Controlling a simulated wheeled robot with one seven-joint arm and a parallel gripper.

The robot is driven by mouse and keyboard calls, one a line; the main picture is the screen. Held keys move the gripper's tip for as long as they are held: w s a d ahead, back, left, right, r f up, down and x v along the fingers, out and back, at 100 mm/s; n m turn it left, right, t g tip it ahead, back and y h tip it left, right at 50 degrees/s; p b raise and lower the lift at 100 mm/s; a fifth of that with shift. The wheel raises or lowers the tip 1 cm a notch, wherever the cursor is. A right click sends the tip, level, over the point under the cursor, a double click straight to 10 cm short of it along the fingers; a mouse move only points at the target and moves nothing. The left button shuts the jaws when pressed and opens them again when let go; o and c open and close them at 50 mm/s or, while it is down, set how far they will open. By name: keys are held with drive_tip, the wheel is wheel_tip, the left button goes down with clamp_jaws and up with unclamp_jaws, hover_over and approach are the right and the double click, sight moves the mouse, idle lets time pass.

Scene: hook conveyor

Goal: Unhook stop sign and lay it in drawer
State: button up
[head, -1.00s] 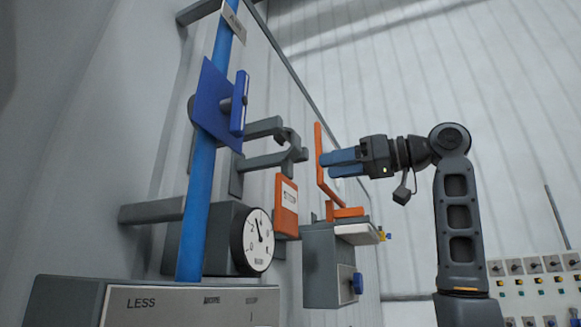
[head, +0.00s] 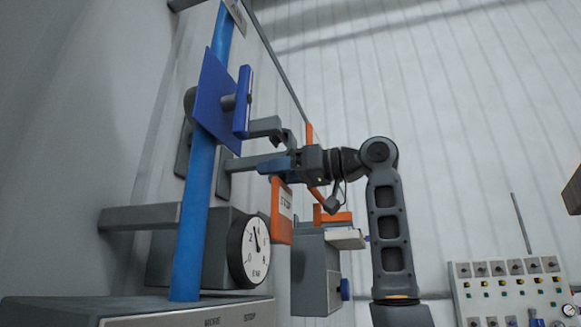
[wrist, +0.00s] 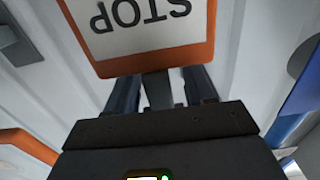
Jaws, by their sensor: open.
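The orange stop sign (head: 282,208) with a white STOP label hangs below grey hook arms on the wall at the centre of the head view. In the wrist view the sign (wrist: 140,62) is close and upside down, across the top. My gripper (head: 270,168) is level with the sign's top edge, its blue fingers at the hook. In the wrist view the open fingers (wrist: 160,88) straddle a narrow grey piece just beyond the sign's edge. I cannot tell whether they touch it. A grey cabinet (head: 312,270) with a blue knob stands below right; I cannot tell which part is the drawer.
A blue post (head: 195,225) with a blue plate (head: 213,105) stands left of the sign. A round dial (head: 250,250) is below left. An orange bracket (head: 335,216) sits above the cabinet. A switch panel (head: 508,285) is at the lower right.

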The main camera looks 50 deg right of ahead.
drive_tip(key=shift+w, duration=0.25)
clamp_jaws()
drive_tip(key=c, duration=0.5)
unclamp_jaws()
drive_tip(key=shift+c, duration=0.2)
clamp_jaws()
drive_tip(key=shift+a, duration=0.1)
